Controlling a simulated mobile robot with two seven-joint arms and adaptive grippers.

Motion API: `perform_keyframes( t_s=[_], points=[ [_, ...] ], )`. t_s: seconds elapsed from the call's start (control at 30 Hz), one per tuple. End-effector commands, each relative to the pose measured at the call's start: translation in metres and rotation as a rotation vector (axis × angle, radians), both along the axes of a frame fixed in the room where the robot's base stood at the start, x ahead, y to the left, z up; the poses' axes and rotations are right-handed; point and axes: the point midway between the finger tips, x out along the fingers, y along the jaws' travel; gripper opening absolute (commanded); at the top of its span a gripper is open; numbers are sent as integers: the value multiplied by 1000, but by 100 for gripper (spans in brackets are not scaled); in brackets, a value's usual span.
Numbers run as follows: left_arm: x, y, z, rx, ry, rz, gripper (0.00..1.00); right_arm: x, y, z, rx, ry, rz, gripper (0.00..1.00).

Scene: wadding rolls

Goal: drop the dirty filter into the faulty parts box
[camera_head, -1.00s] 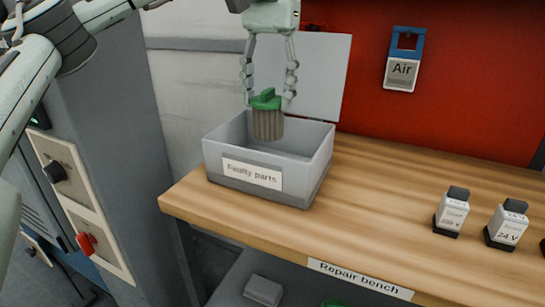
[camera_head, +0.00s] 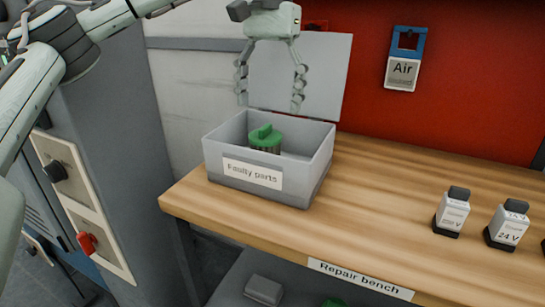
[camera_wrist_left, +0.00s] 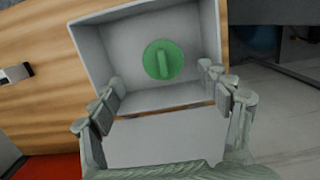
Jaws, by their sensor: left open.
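The dirty filter (camera_head: 265,138), with a green cap and handle and a grey ribbed body, is inside the grey faulty parts box (camera_head: 217,166). The box stands open at the left end of the bench, its lid raised behind it. In the left wrist view the filter's green top (camera_wrist_left: 163,60) shows within the walls of the box (camera_wrist_left: 100,80). My left gripper (camera_head: 270,103) is open and empty above the box, apart from the filter. Its spread fingers (camera_wrist_left: 168,90) also show in the left wrist view. My right gripper is not in view.
A blue and white Air tag (camera_head: 403,60) hangs on the red back panel. A grey cabinet with knobs (camera_head: 85,243) stands at the left.

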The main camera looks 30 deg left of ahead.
Motion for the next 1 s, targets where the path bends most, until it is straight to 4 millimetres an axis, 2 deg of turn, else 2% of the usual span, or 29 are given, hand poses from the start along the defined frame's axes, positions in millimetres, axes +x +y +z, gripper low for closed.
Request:
perform_keyframes(
  t_s=[0.17, 0.5, 0.6, 0.8, 1.0],
  points=[
    [3, 0, 18, 1, -5, 2, 77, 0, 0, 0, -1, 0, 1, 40],
    [11, 0, 87, 4, -6, 3, 77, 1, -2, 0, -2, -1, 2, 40],
    [13, 0, 103, 3, -5, 4, 77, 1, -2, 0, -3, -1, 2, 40],
    [14, 1, 117, 1, -2, 1, 77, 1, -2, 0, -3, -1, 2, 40],
    [14, 1, 119, -1, -1, 0, 77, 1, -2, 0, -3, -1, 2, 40]
  ],
)
